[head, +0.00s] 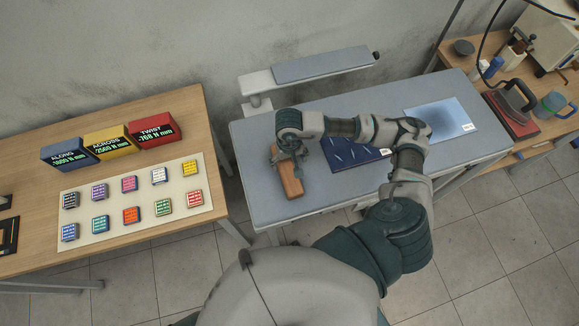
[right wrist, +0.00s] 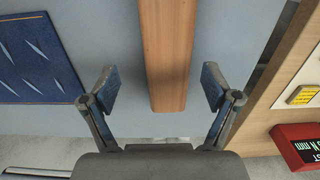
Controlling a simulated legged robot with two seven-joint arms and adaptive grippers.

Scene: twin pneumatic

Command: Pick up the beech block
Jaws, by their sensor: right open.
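The beech block (head: 291,181) is a long orange-brown wooden bar lying on the grey padded board near its left end. It also shows in the right wrist view (right wrist: 168,45), running down from the top edge. My right gripper (head: 287,156) is over the far part of the block and hides some of it. In the right wrist view the right gripper (right wrist: 162,84) is open, with one finger on each side of the block and a visible gap to both. My left gripper is not in view.
A dark blue patterned cloth (head: 350,153) and a light blue sheet (head: 440,118) lie right of the block. A narrow sleeve board (head: 325,64) stands behind. Left, a wooden table (head: 190,110) holds coloured boxes and small tiles. An iron (head: 512,97) stands far right.

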